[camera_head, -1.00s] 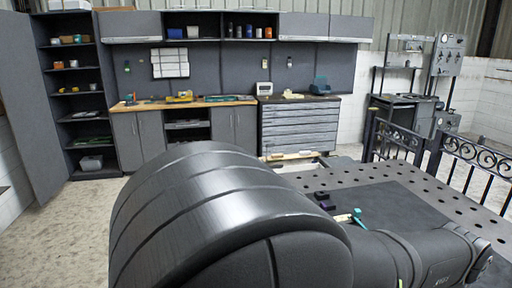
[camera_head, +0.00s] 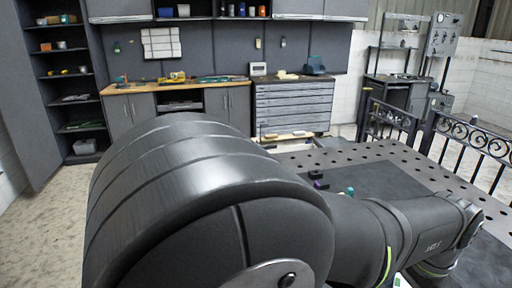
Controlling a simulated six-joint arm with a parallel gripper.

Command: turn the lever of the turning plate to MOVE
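My own dark arm fills the front of the view and hides much of the work table. My gripper is not in view. A small teal piece (camera_head: 350,191) shows just above the arm, on or over the dark mat; only its top is visible. Beside it to the left is a small purple piece (camera_head: 321,185), with a small black block (camera_head: 316,175) just behind. I cannot tell whether any of these belongs to the turning plate or its lever. No MOVE marking can be made out.
The perforated metal table (camera_head: 421,166) carries a dark mat (camera_head: 385,180). Black scroll ironwork (camera_head: 472,134) stands along its far right side. A drawer cabinet (camera_head: 292,107) and workbench (camera_head: 178,87) stand well behind. The mat's far part looks clear.

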